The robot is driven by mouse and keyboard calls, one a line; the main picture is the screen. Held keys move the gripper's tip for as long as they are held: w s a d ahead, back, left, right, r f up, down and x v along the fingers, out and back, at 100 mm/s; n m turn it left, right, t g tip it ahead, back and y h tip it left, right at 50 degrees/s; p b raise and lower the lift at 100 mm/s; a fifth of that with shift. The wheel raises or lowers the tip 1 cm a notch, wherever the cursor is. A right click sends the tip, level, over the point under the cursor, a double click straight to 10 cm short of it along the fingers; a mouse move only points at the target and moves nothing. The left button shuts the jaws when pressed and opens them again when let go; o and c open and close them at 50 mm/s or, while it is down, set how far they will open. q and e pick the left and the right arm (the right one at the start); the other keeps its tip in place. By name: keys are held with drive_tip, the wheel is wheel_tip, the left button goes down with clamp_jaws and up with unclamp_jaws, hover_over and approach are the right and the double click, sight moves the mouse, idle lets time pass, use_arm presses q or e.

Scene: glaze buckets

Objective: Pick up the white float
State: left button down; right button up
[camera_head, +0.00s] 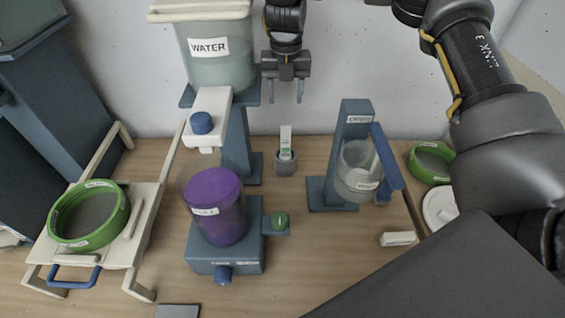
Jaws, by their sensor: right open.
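A slim white upright piece (286,139) with a small label, which looks like the white float, stands in a small grey round holder (286,168) at the back middle of the table. My right gripper (285,98) points down with its two fingers spread apart. In the picture it hangs directly above the white piece, with nothing between its fingers and a visible gap to the piece. My left gripper is not in view.
A WATER tank (219,60) stands left of the gripper. A purple container (216,207) sits on a blue base in front. A blue stand (353,112) with a clear beaker (356,182) is at right. Green-rimmed sieves (119,212) and a white block (398,239) lie around.

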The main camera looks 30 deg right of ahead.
sight(286, 127)
wheel_tip(286, 127, down, 10)
drive_tip(key=shift+s+f, duration=0.1)
drive_tip(key=shift+f, duration=0.15)
drive_tip(key=shift+d+f+p, duration=0.1)
drive_tip(key=shift+f+p, duration=0.65)
drive_tip(key=shift+f, duration=1.75)
clamp_jaws()
